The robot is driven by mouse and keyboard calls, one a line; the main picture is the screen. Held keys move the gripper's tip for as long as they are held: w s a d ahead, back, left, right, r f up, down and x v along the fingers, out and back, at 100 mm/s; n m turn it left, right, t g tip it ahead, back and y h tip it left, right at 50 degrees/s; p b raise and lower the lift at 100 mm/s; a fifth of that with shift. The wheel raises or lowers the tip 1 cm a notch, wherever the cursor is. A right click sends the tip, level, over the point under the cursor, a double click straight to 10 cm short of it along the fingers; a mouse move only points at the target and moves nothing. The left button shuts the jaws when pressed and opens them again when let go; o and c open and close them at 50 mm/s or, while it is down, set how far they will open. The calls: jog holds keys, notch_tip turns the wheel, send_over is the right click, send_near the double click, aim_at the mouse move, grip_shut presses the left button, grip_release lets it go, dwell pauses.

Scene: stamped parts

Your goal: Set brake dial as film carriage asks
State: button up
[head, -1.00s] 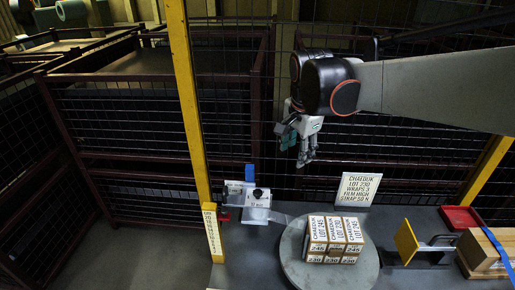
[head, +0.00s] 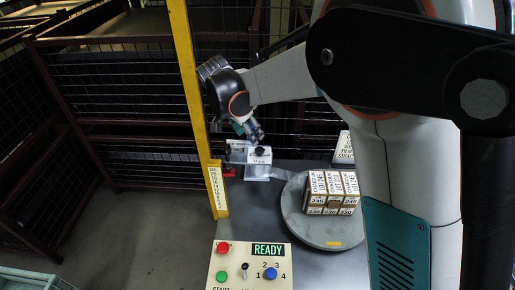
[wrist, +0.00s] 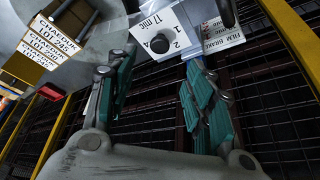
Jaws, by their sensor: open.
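The film carriage is a white box (head: 257,165) beside the yellow post, with a "17 mic" label. In the wrist view its white face (wrist: 150,22) bears a round black knob (wrist: 160,43) with the digits 1 and 2 beside it. A "FILM BRAKE" plate (wrist: 222,38) is to the right of the knob. The knob's pointer cannot be made out. My gripper (head: 252,132) is just above the carriage in the head view. In the wrist view my gripper (wrist: 160,65) is open and empty, its fingers spread to either side below the knob, apparently apart from it.
Labelled cartons (head: 332,190) stand on the round turntable (head: 300,232). A control panel (head: 232,275) with a READY display stands in front. The yellow post (head: 186,80) is close left of my gripper. A sign (head: 344,148) is partly hidden by my arm. Wire mesh is behind.

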aim_at(259, 149)
jog(key=b+x, duration=0.2)
jog(key=x, duration=0.8)
jog(key=c, duration=1.1)
